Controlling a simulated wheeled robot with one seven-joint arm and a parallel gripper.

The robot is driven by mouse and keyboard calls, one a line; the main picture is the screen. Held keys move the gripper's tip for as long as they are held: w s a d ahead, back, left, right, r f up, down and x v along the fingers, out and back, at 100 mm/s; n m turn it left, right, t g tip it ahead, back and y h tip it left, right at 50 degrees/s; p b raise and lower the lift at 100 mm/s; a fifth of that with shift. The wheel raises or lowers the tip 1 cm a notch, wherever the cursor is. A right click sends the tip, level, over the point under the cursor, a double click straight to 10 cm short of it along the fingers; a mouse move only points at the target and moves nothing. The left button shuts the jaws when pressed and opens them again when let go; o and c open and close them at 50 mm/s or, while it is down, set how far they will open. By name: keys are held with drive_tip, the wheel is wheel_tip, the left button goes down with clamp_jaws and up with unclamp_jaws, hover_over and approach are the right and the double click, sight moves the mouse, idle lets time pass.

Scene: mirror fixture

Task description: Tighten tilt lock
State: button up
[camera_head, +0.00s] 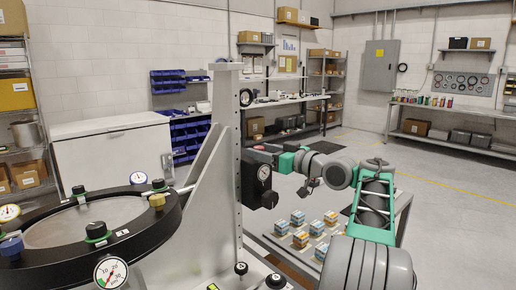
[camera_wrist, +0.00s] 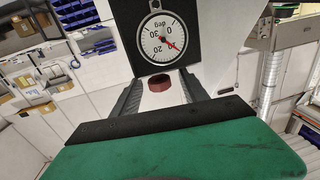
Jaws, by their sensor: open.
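The tilt lock appears to be a short dark-red round knob (camera_wrist: 160,83) below a round dial in the wrist view. The white dial (camera_wrist: 158,46), marked "deg", is on a black block; its red needle points lower right, near the 10. In the head view the dial (camera_head: 264,172) is on the black block (camera_head: 249,183) beside the upright. My gripper (camera_wrist: 159,77) is open, with a dark finger on each side of the knob. Contact with the knob cannot be told. In the head view my gripper (camera_head: 266,152) reaches the block from the right; its fingertips are hard to make out.
The black mirror ring (camera_head: 165,215) with several gauges and clamps fills the left. The tall grey upright (camera_head: 226,150) stands beside the block. A low table (camera_head: 290,257) with several small blue and orange boxes is below my arm. Open floor (camera_head: 440,190) lies at right.

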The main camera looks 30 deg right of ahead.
drive_tip(key=shift+x, duration=0.8)
drive_tip(key=shift+c, duration=0.2)
clamp_jaws()
